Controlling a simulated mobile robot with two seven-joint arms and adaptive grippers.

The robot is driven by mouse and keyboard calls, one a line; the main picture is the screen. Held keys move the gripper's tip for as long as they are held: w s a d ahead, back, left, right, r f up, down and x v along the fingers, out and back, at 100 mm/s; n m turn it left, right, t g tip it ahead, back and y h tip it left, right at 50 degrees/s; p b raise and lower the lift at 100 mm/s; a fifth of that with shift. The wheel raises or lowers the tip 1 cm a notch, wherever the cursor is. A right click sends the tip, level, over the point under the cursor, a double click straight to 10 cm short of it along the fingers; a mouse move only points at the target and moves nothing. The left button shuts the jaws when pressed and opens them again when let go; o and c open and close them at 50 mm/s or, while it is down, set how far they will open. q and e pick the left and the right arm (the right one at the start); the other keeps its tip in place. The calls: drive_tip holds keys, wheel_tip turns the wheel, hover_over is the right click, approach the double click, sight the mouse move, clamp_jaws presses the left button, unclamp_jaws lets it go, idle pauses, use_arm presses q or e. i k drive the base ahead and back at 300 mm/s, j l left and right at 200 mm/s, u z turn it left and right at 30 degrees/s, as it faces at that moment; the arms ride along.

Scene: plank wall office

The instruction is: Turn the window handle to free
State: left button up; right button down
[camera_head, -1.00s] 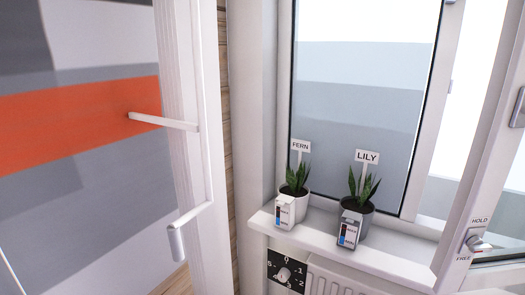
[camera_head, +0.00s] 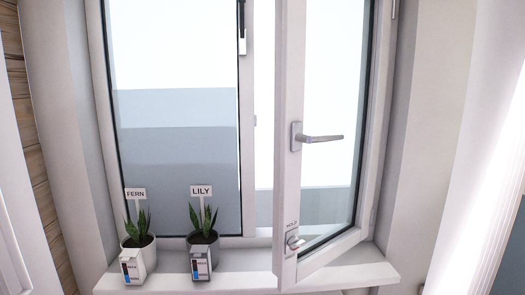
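The right window sash (camera_head: 287,185) stands swung open into the room. A silver lever handle (camera_head: 320,138) is on its frame at mid height and points right, about level. Lower on the same frame is a small silver knob (camera_head: 293,241) on a plate, with a HOLD label (camera_head: 291,224) above it. The knob's short grip slants, and I cannot tell its setting exactly. The FREE label is not legible now. Neither of my grippers is in view.
A white sill (camera_head: 230,284) runs below the window. On its left part stand a FERN plant (camera_head: 138,235) and a LILY plant (camera_head: 203,225), each with a small carton in front. The sill's right part under the open sash is clear.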

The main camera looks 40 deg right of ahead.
sight(304, 139)
drive_tip(key=z, duration=1.65)
